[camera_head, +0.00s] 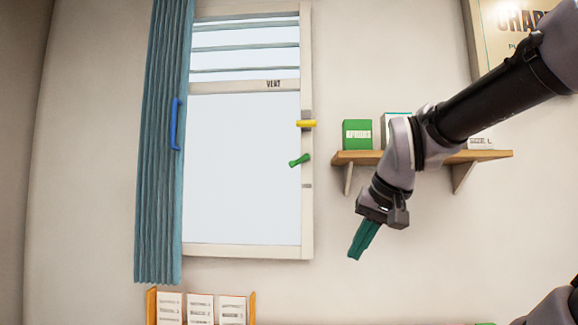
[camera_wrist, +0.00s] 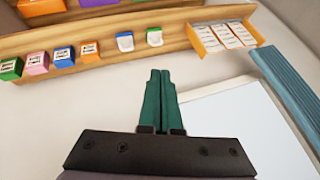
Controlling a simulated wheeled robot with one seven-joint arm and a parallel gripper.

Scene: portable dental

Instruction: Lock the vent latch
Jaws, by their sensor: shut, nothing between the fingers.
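The vent window (camera_head: 245,170) has a white frame and a "VENT" label near its upper part. A yellow latch (camera_head: 306,124) lies level across the right side of the frame. A green handle (camera_head: 299,161) sits below it on the same side, slightly tilted. I cannot tell which of the two is the vent latch. My gripper (camera_head: 357,250) has teal fingers, which are shut and empty. It is right of the window and below the wall shelf, apart from both handles. In the wrist view the shut fingers (camera_wrist: 160,85) show centrally, with part of the window pane (camera_wrist: 235,115) at right.
A blue curtain (camera_head: 158,150) with a blue handle (camera_head: 175,124) hangs left of the window. A wall shelf (camera_head: 480,155) with boxes, including a green one (camera_head: 357,134), is right of it. An orange card holder (camera_head: 151,305) is below. The wrist view shows a long wooden shelf (camera_wrist: 100,39) with several small boxes.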

